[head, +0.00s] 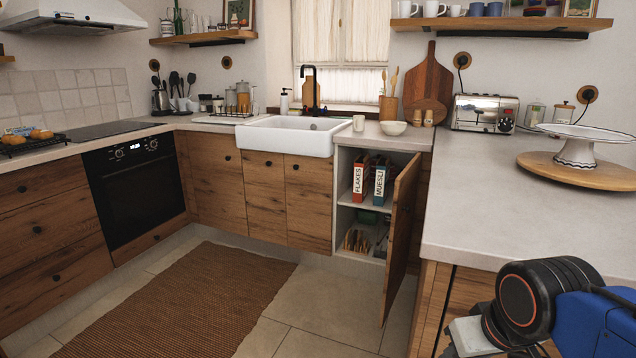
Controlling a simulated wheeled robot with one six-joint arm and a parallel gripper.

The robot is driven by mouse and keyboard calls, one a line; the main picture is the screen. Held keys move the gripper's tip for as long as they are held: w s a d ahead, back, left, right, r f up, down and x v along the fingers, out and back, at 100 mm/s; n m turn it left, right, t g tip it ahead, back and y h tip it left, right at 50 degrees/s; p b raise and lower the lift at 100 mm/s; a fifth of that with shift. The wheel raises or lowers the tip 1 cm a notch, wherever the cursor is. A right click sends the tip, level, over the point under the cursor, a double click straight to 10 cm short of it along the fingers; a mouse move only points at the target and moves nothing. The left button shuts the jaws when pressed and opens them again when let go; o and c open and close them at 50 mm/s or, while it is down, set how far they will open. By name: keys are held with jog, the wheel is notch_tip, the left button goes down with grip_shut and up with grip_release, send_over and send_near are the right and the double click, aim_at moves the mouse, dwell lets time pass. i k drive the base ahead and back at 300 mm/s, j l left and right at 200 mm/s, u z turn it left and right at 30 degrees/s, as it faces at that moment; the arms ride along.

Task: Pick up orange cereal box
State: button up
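The orange cereal box (358,184), labelled FLAKES, stands upright on the upper shelf of the open cabinet (345,210) right of the sink. A blue-teal box labelled MUESLI (380,187) stands just to its right, with a small gap. Only the narrow label sides of both boxes show clearly. Part of my blue and black arm shows at the lower right, well away from the boxes. The fingertips of my gripper are not in view.
The wooden cabinet door (402,235) stands open on the right of the shelf opening. The lower shelf holds a wooden rack (356,241) and other small items. The worktop (480,205) juts out at the right. The floor and a brown rug (180,305) are clear.

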aim_at(360, 168)
jog(key=i+j+u, duration=0.15)
jog(key=u, duration=0.2)
jog(key=i+j+u, duration=0.1)
jog(key=i+u, duration=0.4)
jog(key=u, duration=0.2)
jog(key=i, duration=1.95)
jog(key=i+z, duration=0.3)
jog(key=i+j+z, duration=0.25)
jog(key=i, duration=0.2)
jog(key=i+j+z, duration=0.15)
jog(key=i+z, duration=0.15)
jog(key=z, duration=1.7)
